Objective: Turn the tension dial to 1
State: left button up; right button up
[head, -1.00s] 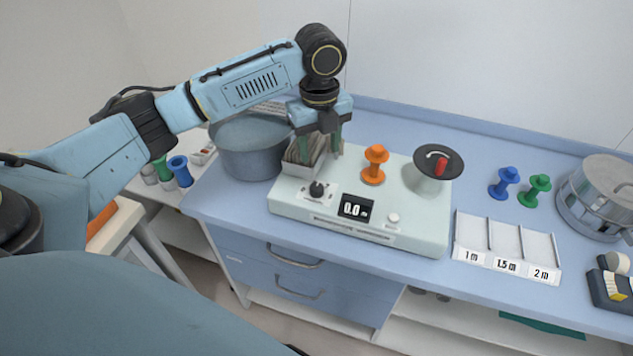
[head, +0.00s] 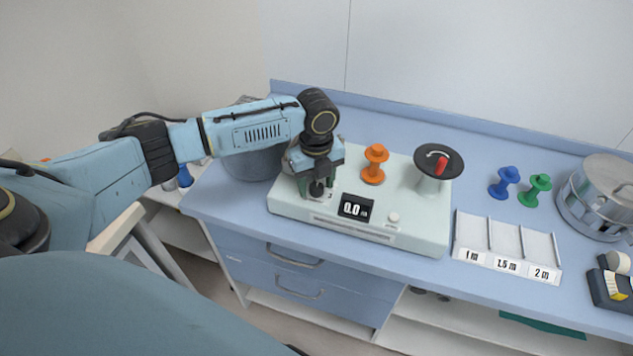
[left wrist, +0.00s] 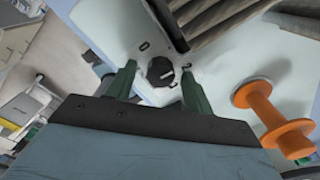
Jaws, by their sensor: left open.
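The tension dial (head: 317,189) is a small black knob on the front left of the pale green machine (head: 420,228). In the left wrist view the dial (left wrist: 161,71) lies between the two green fingertips, with a gap on each side. My left gripper (head: 317,188) is open, pointing down over the dial, and partly hides it and its scale. In the left wrist view the left gripper (left wrist: 160,85) shows its fingers apart. My right gripper is not in view.
An orange spool (head: 375,165) stands behind the display, close to the arm. A crank (head: 440,163) with a red handle is at the machine's right. A labelled tray (head: 507,243), blue and green spools and a metal drum (head: 600,195) are farther right. A grey bin (head: 250,165) stands behind my left arm.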

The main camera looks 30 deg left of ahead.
aim_at(316, 186)
pick_arm(q)
jog(key=shift+f, duration=0.1)
jog(key=c, duration=1)
jog(key=n+p, duration=0.1)
jog(key=p, duration=0.1)
jog(key=n+p, duration=0.1)
jog(key=p, duration=0.1)
jog(key=shift+r+n, duration=0.25)
jog(key=shift+n, duration=0.15)
jog(key=shift+f+n+p, duration=0.2)
jog(key=shift+n+p, duration=1.5)
jog(key=shift+p, duration=0.15)
jog(key=o, duration=1)
notch_tip(316, 186, up, 13)
jog(key=shift+r, duration=0.2)
